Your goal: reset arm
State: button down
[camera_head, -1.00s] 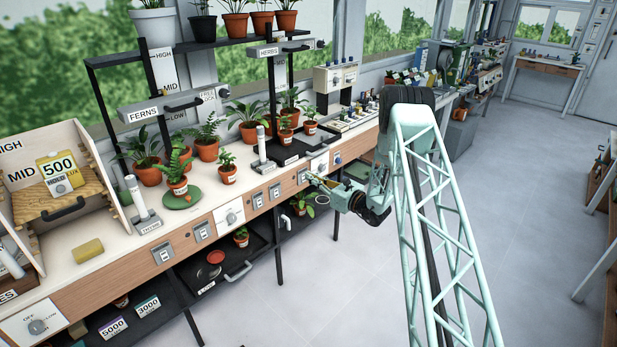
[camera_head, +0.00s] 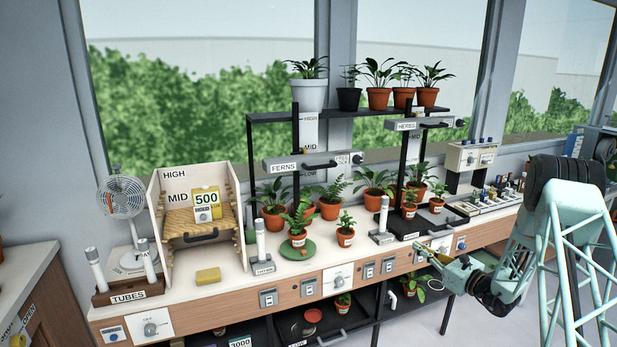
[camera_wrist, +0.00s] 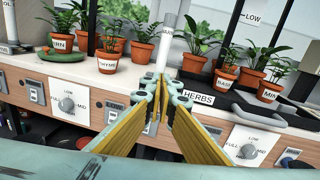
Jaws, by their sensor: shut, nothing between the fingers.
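My gripper (camera_head: 424,249) is at the right in the head view, in front of the bench edge and below the herbs tray. In the wrist view my gripper (camera_wrist: 161,86) shows its two yellow-lined fingers with the tips together and nothing between them. Behind the tips stands a white tube (camera_wrist: 169,38). A thyme pot (camera_wrist: 108,62) is to its left, and the herbs tray (camera_wrist: 262,117) with small pots is to its right. In the head view my arm reaches in from the right, bent, with the gripper pointing left.
The white bench (camera_head: 215,289) holds potted plants, a yellow sponge (camera_head: 208,276), a light-level rack (camera_head: 152,225) and a fan (camera_head: 122,197). A raised shelf (camera_head: 270,117) carries more pots. Knobs and switches line the bench front. Black lower trays (camera_head: 271,334) sit beneath. Grey floor is open at the lower right.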

jog(key=s+a+r+n+g+y, duration=0.25)
jog(key=s+a+r+n, duration=0.2)
jog(key=a+r, duration=0.45)
jog(key=s+a+r+n+g+y, duration=0.2)
jog(key=s+a+r+n+g, duration=0.25)
jog(key=a+r, duration=0.5)
jog(key=s+a+r+n+g, duration=0.2)
jog(key=s+a+r, duration=0.2)
jog(key=s, duration=0.3)
jog(key=s+a+r+n+g+h, duration=0.1)
jog(key=s+a+r+n, duration=0.15)
jog(key=s+a, duration=0.3)
jog(key=s+a+r+n+g, duration=0.2)
jog(key=s+a+r, duration=0.2)
jog(key=s, duration=0.3)
jog(key=s+a+r+n+g+h, duration=0.1)
jog(key=s+r+n+h, duration=0.25)
jog(key=s, duration=0.85)
jog(key=s+a+r+n+g+h, duration=0.15)
jog(key=s+n, duration=0.25)
jog(key=s, duration=0.9)
jog(key=s+d+n+t+h, duration=0.1)
jog(key=s+d+n+h, duration=0.2)
jog(key=s+d, duration=0.3)
jog(key=s+d+n+t+h, duration=0.1)
jog(key=s+d+n+h, duration=0.2)
jog(key=s, duration=1.1)
jog(key=shift+s+d+r+n+t+h, duration=0.35)
jog(key=shift+d+r+h, duration=0.1)
jog(key=shift+d, duration=1.1)
